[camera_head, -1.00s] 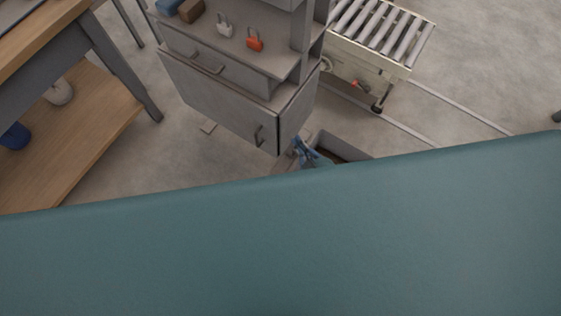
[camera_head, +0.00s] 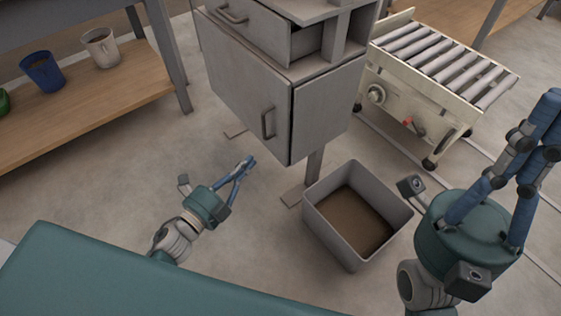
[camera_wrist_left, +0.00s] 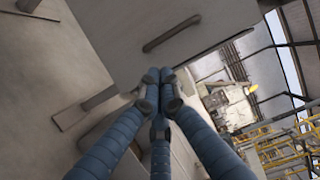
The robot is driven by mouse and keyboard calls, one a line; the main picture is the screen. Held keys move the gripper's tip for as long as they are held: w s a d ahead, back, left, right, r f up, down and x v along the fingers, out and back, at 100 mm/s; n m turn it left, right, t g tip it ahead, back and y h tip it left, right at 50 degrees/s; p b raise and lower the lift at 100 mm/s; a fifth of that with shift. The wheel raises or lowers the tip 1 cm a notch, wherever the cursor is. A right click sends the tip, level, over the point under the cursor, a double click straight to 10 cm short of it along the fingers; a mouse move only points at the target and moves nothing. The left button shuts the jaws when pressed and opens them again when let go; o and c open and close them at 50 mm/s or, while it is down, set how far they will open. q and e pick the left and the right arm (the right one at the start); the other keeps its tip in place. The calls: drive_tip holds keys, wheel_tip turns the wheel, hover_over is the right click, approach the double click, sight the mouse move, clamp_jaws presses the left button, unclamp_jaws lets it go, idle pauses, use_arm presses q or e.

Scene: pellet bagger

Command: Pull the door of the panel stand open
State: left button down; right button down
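The panel stand's grey door (camera_head: 235,85) is the front of the lower cabinet. It looks shut, with a dark seam along its right edge. Its vertical bar handle (camera_head: 267,122) is near that edge. My left gripper (camera_head: 248,163) is below and left of the handle, apart from it, with its fingertips together and empty. In the left wrist view its blue fingers (camera_wrist_left: 157,78) meet, and a bar handle (camera_wrist_left: 171,33) lies just beyond them on a grey panel. My right gripper (camera_head: 548,125) is raised at the right, its fingers drawn together, nothing visible in them.
A grey open bin (camera_head: 318,222) stands on the floor right of the door, between my grippers. A roller conveyor (camera_head: 415,95) is behind it. A wooden bench shelf (camera_head: 95,112) with cups is at the left. Floor before the door is mostly clear.

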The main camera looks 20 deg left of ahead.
sight(277, 132)
use_arm(q)
drive_tip(key=b+x, duration=0.1)
drive_tip(key=x, duration=0.9)
drive_tip(key=shift+d+b, duration=0.1)
drive_tip(key=shift+b, duration=0.25)
drive_tip(key=shift+s, duration=0.1)
